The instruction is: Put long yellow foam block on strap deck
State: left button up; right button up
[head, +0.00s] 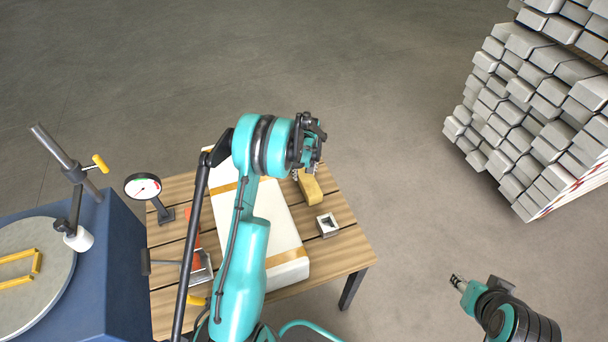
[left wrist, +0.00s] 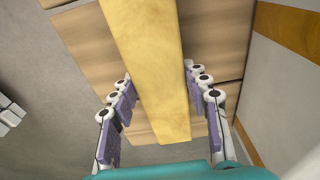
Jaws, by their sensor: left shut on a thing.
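The long yellow foam block (head: 311,190) is at the right rear of the slatted table, partly hidden under my left gripper (head: 308,170) in the head view. In the left wrist view the block (left wrist: 155,70) runs between the fingers of my left gripper (left wrist: 158,85), which is shut on it. I cannot tell whether it touches the slats. The strap deck seems to be the long white box with tan straps (head: 280,219), left of the block; my left arm covers part of it. My right gripper (head: 457,281) is at lower right, away from the table; its opening is too small to judge.
A small grey metal square piece (head: 327,225) sits on the slatted table (head: 341,252) right of the white box. A dial gauge (head: 143,187) and a blue machine with a round plate (head: 124,265) stand at left. Stacked grey bars (head: 535,110) are at upper right. Floor between is clear.

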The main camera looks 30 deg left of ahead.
pick_arm(q)
jog(key=shift+r, duration=0.15)
jog(key=o, duration=0.5)
jog(key=shift+f, duration=0.25)
jog(key=o, duration=0.4)
jog(key=shift+o, duration=0.2)
jog(key=shift+r, duration=0.15)
